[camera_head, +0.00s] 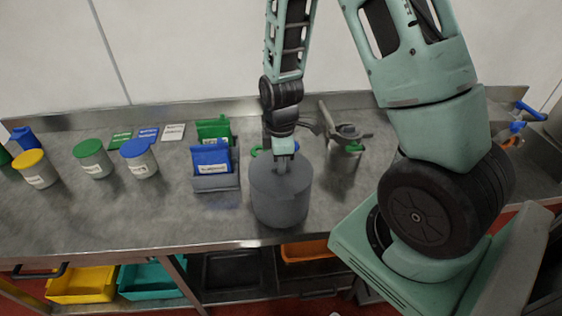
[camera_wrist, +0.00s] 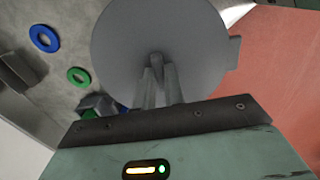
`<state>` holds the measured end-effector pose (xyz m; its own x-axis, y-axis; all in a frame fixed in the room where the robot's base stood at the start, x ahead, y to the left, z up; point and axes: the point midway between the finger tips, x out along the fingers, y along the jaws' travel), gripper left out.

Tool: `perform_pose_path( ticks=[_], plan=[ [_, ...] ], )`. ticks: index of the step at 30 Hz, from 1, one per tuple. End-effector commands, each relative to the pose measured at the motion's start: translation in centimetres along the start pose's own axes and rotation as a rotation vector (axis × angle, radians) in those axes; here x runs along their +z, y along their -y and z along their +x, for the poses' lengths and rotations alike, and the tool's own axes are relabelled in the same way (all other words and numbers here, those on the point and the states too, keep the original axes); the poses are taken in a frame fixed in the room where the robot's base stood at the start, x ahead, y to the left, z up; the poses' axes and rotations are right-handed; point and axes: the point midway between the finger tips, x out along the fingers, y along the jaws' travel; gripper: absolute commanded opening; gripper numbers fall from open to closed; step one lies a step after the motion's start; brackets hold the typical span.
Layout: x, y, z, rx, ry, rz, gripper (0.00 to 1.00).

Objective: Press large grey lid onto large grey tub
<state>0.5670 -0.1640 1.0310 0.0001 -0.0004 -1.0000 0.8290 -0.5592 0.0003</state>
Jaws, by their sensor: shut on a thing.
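The large grey tub (camera_head: 280,210) stands upright near the front edge of the steel counter. The large grey lid (camera_head: 264,181) lies over the tub's top, and I cannot tell whether it is fully seated. In the wrist view the round lid (camera_wrist: 125,40) fills the upper middle, with a small knob at its centre. My gripper (camera_head: 283,166) points down from above and is shut on the lid's knob; its fingers (camera_wrist: 158,72) also show in the wrist view. The tub's inside is hidden by the lid.
A metal device (camera_head: 345,140) stands at the back right. Tubs with yellow (camera_head: 29,158), green (camera_head: 88,148) and blue (camera_head: 134,148) lids stand left. The front-left counter is clear.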

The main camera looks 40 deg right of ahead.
Motion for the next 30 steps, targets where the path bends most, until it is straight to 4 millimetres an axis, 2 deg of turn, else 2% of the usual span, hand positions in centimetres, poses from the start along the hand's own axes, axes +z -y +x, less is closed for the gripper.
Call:
perform_pose_path(
  ticks=[8, 9, 11, 17, 19, 30],
  plan=[
    [0.0, -0.01, 0.17, 0.0, 0.0, 0.0, 0.0],
    [0.0, 0.0, 0.18, 0.0, 0.0, 0.0, 0.2],
    [0.0, 0.0, 0.17, 0.0, 0.0, 0.0, 0.36],
    [0.0, 0.0, 0.17, 0.0, 0.0, 0.0, 0.37],
    [0.0, 0.0, 0.18, 0.0, 0.0, 0.0, 0.53],
    [0.0, 0.0, -0.1, 0.0, 0.0, 0.0, 0.55]
  ],
)
